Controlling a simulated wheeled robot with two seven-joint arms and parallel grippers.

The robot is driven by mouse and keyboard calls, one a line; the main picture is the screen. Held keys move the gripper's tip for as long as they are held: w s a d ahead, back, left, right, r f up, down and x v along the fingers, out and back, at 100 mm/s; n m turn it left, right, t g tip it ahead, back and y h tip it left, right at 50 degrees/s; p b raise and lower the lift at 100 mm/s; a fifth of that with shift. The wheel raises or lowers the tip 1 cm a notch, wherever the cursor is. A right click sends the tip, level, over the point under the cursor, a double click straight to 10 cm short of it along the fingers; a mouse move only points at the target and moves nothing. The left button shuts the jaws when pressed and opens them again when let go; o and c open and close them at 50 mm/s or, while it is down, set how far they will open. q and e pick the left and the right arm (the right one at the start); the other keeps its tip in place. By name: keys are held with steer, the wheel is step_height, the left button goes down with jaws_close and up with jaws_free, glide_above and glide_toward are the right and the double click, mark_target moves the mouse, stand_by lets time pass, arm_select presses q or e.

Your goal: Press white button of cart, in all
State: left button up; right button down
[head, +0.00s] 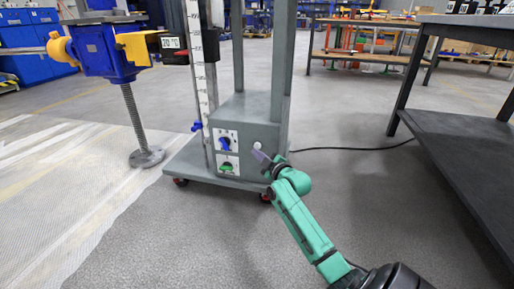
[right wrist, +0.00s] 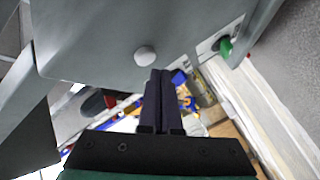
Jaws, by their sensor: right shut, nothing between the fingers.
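The cart (head: 240,112) is a grey wheeled frame with a grey box low on it. A small round white button (head: 257,146) sits on the box's face, right of the knob panels. It also shows in the right wrist view (right wrist: 145,56), unobstructed, on the grey box (right wrist: 100,40). My right gripper (head: 260,155) is shut and empty, its fingertips close to the button and just below it in the head view. In the wrist view a small gap shows between the dark fingertips (right wrist: 160,73) and the button; the remaining depth is hard to judge. My left gripper is out of view.
A blue knob (head: 224,144) and a green knob (head: 226,167) sit left of the button. A blue screw jack (head: 107,52) stands at the left. A dark table (head: 440,125) stands at the right. A black cable runs over the floor between cart and table.

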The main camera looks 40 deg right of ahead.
steer(key=shift+d, duration=0.1)
steer(key=shift+w+d, duration=0.25)
stand_by(0.3)
steer(key=shift+w+d+b, duration=0.35)
steer(key=shift+d+b, duration=0.15)
stand_by(0.8)
steer(key=shift+s+a+p, duration=0.65)
steer(key=shift+a+p, duration=0.15)
steer(key=shift+p, duration=0.4)
